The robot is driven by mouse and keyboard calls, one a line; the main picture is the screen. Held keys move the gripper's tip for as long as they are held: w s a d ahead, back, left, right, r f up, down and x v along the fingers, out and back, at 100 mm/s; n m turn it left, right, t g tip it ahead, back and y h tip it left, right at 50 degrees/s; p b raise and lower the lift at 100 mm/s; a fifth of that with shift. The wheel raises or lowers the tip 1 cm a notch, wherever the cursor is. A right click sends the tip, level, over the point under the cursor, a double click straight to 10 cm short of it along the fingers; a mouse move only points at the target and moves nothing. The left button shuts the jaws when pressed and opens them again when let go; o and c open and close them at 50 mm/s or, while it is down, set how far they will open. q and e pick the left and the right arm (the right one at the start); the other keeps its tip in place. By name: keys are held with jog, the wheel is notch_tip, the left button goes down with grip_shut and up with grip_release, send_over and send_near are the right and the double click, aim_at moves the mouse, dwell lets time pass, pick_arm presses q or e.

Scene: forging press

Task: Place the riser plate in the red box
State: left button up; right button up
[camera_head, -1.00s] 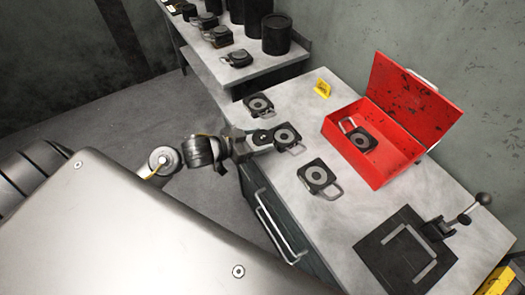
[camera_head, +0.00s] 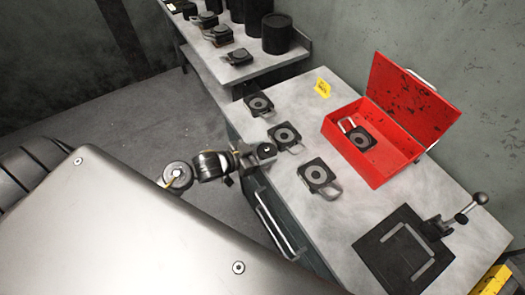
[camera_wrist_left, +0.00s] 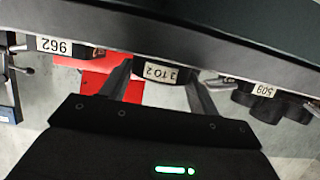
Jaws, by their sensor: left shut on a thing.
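Several look-alike dark square plates with a ring on top and a metal handle lie on the grey bench. The middle one, taken as the riser plate (camera_head: 285,136), is beside my left gripper (camera_head: 268,151) at the bench's near edge. In the left wrist view its labelled edge (camera_wrist_left: 165,73) is between the two fingers (camera_wrist_left: 158,88), which are shut on it. It appears to rest at bench level. The red box (camera_head: 372,166) stands open with its lid tipped back, and one similar plate (camera_head: 361,138) is inside it. My right gripper is not in view.
Other plates lie behind (camera_head: 259,105) and in front (camera_head: 318,177). A black pad with a lever clamp (camera_head: 404,250) is at the bench's near right. A shelf (camera_head: 240,70) holds more plates and dark cylinders.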

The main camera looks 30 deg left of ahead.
pick_arm(q)
jog(key=o, duration=0.9)
jog(key=shift+f, duration=0.1)
jog(key=o, duration=0.5)
jog(key=shift+c, duration=0.2)
jog(key=shift+r, duration=0.2)
jog(key=shift+s+a, duration=0.2)
jog(key=shift+s, duration=0.15)
jog(key=b+v, duration=0.1)
jog(key=v, duration=1)
jog(key=shift+r+b, duration=0.15)
jog(key=shift+b, duration=0.2)
